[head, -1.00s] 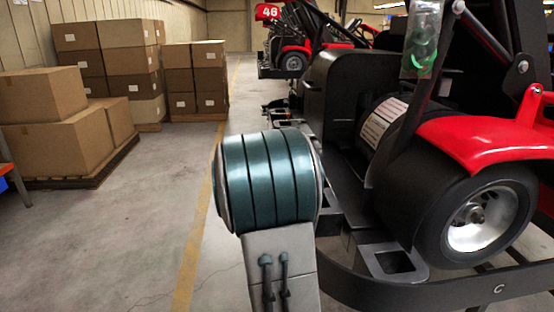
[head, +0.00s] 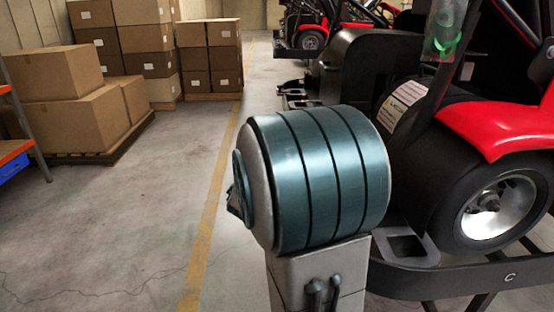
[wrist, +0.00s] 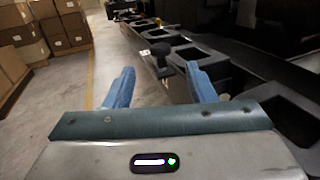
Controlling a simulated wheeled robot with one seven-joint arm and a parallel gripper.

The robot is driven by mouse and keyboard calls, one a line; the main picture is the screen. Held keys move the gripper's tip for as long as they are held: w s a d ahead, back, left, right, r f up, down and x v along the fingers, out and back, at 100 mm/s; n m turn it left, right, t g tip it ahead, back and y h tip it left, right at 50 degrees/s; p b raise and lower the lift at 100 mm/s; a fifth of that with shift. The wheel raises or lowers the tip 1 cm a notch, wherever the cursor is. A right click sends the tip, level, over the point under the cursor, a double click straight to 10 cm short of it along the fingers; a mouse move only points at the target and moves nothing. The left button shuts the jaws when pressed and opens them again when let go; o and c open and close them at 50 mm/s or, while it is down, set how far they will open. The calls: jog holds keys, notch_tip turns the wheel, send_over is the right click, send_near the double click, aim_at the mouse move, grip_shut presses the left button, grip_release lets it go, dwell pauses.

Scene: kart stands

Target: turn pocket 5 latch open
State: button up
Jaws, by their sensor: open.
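My gripper (wrist: 160,86) is open and empty, with its two blue fingers apart in the wrist view. Beyond the fingertips, a dark knob (wrist: 161,48), perhaps a latch, stands beside a square pocket (wrist: 203,64) on the black stand's edge. The knob appears between the fingers in the picture but farther off; I see no contact. Its turn position is too small to tell, and no pocket number is legible. A near square pocket (head: 407,247) shows right of my arm there.
A kart with a red fender (head: 497,128) and a wheel (head: 490,208) stands on the right. Stacked boxes (head: 75,120) on pallets are at the left, near an orange shelf (head: 14,150). Open floor with a yellow line (head: 212,215) lies between.

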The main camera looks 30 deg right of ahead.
jog(key=shift+v, duration=1.7)
